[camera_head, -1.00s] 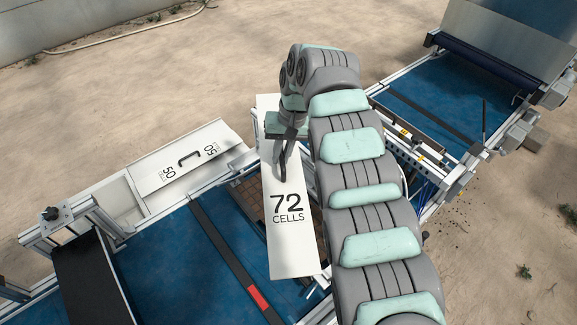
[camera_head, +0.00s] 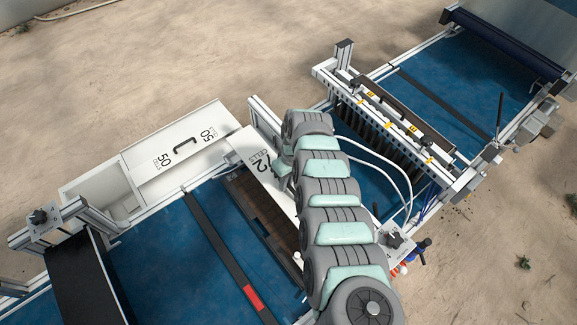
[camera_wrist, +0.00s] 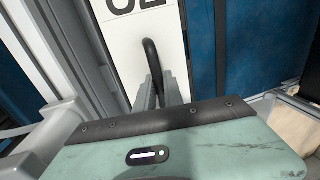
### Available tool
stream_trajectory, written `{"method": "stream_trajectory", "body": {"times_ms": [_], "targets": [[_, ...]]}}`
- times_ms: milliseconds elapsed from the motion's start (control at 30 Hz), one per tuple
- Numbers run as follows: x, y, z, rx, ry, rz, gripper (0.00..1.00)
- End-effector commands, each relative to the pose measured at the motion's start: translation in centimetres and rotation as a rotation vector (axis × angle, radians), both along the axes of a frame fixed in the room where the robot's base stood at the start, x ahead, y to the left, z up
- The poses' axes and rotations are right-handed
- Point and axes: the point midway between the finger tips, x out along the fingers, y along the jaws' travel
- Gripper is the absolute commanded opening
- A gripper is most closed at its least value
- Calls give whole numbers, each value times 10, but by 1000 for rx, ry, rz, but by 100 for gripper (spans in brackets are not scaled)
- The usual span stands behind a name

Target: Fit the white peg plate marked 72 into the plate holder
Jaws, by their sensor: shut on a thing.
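The white peg plate marked 72 (camera_head: 244,146) lies lengthwise across the blue machine, with its far end by an upright post; my arm covers part of it. In the wrist view the plate (camera_wrist: 127,48) shows dark print, cut off by the top edge, and a black curved handle (camera_wrist: 152,58). My gripper (camera_wrist: 159,92) is shut on this handle. In the head view my arm hides the gripper's fingers. The plate lies along the area between the far post and a front bracket, where I take the plate holder to be. I cannot tell whether the plate is seated.
A brown cell tray (camera_head: 262,222) is on the blue belt beside the plate. The far post (camera_head: 265,113) and a row of black nozzles (camera_head: 375,120) stand close by.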

Motion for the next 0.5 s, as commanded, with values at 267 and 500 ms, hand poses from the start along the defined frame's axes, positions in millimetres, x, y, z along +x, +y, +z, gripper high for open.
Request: {"method": "stream_trajectory", "body": {"times_ms": [267,500], "targets": [[0,1,-10,1,0,1,0],[0,1,-30,1,1,0,0]]}}
